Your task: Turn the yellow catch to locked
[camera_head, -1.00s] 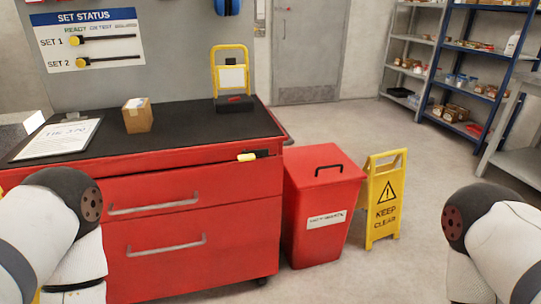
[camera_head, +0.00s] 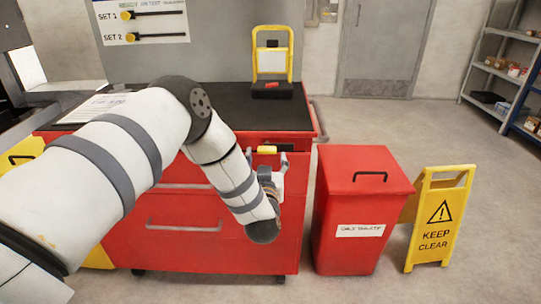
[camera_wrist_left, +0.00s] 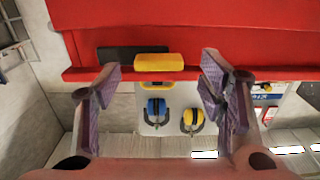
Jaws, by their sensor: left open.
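The yellow catch (camera_head: 267,150) is a small bar lying crosswise at the top front edge of the red cabinet (camera_head: 200,250), beside a dark plate. In the left wrist view the yellow catch (camera_wrist_left: 159,62) lies level across the gap between my fingers, touching neither as far as I can see. My left gripper (camera_head: 268,167) is in front of the cabinet, just below the catch, partly hidden by my arm. Its two purple-grey fingers (camera_wrist_left: 160,80) are spread wide with nothing between them. My right gripper is not in view.
A red lidded bin (camera_head: 362,215) and a yellow "keep clear" sign (camera_head: 441,222) stand right of the cabinet. A yellow-framed stand (camera_head: 273,55) is on the black top. Shelves (camera_head: 497,75) stand at the far right. The floor between is clear.

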